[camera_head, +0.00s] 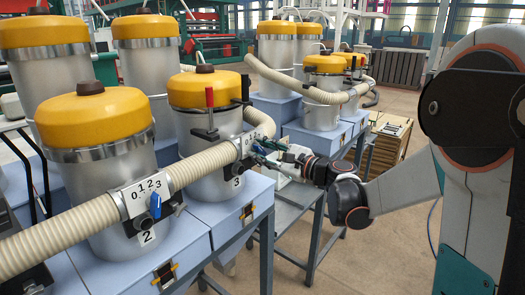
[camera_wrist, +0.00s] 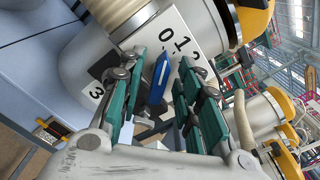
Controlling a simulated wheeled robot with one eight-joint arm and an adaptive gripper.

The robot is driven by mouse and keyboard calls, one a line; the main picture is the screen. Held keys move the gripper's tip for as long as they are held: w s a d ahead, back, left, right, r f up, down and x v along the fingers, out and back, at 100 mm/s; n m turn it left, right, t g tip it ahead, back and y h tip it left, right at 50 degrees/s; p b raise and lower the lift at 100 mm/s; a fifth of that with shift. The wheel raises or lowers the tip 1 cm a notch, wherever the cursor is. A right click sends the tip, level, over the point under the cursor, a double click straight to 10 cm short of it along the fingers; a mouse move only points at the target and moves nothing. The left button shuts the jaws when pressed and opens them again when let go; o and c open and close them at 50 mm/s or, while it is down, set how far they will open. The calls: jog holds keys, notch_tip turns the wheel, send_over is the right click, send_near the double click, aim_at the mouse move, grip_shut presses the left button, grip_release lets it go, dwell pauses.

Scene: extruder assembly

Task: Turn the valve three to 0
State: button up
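Valve three's tank (camera_head: 212,145), silver with a yellow lid, stands behind the "3" label (camera_head: 237,183), which also shows in the wrist view (camera_wrist: 96,90). Its blue handle (camera_wrist: 158,80) sits between my gripper's green-padded fingers. The handle's tip is near the "0" and "1" on the white number plate (camera_wrist: 178,32); I cannot tell the exact number it indicates. My gripper (camera_head: 262,153) is at the valve, and it also shows in the wrist view (camera_wrist: 172,92). Its fingers are open around the handle, with visible gaps. In the head view the handle is largely hidden.
A similar tank (camera_head: 105,165) with a "2" label (camera_head: 146,237) and blue handle (camera_head: 155,206) stands at left. A beige hose (camera_head: 205,163) runs between the valves. More tanks stand behind; floor is clear below the arm.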

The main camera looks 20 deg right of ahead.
jog(key=shift+c, duration=0.3)
grip_shut()
jog(key=shift+f, duration=0.1)
jog(key=shift+n+b, duration=0.5)
jog(key=shift+b, duration=0.05)
jog(key=shift+o, duration=0.3)
grip_release()
